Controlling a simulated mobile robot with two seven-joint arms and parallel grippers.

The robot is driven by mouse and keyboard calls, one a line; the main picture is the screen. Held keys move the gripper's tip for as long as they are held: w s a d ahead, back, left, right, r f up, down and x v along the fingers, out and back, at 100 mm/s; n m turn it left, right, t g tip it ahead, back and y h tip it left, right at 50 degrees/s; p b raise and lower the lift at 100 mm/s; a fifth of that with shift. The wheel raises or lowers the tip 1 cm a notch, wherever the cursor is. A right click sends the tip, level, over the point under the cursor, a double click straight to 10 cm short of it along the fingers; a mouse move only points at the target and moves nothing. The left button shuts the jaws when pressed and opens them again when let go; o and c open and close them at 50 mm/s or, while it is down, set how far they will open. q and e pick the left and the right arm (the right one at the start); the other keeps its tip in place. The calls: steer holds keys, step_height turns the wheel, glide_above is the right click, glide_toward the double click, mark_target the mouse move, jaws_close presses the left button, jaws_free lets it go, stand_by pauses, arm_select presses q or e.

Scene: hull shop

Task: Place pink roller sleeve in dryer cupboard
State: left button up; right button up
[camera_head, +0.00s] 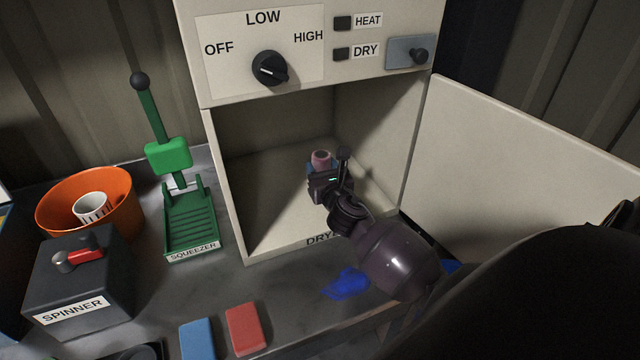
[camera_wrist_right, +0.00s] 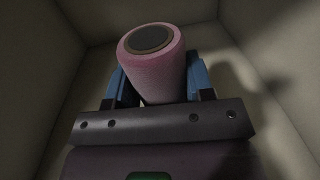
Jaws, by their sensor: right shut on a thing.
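The pink roller sleeve (camera_head: 321,157) is inside the dryer cupboard (camera_head: 232,190), between the fingers of my right gripper (camera_head: 318,168). In the right wrist view the sleeve (camera_wrist_right: 153,70) stands upright relative to the gripper, with a dark round end showing. The blue fingers of my right gripper (camera_wrist_right: 158,88) press on it from both sides. I cannot tell whether the sleeve touches the cupboard floor. The cupboard door (camera_head: 520,150) stands wide open to the right. My left gripper is not in view.
A green squeezer (camera_head: 188,215), an orange bucket (camera_head: 125,205) with a white cup (camera_head: 92,206) and a dark spinner box (camera_head: 85,285) stand left. Blue (camera_head: 197,340) and red (camera_head: 245,328) blocks and a blue patch (camera_head: 345,284) lie in front. The cupboard's left interior is clear.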

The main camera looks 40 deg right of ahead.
steer(key=shift+f, duration=0.25)
step_height(320, 180, down, 4)
steer(key=shift+r+b, duration=0.2)
steer(key=shift+b, duration=0.5)
steer(key=shift+r, duration=0.1)
steer(key=o, duration=0.9)
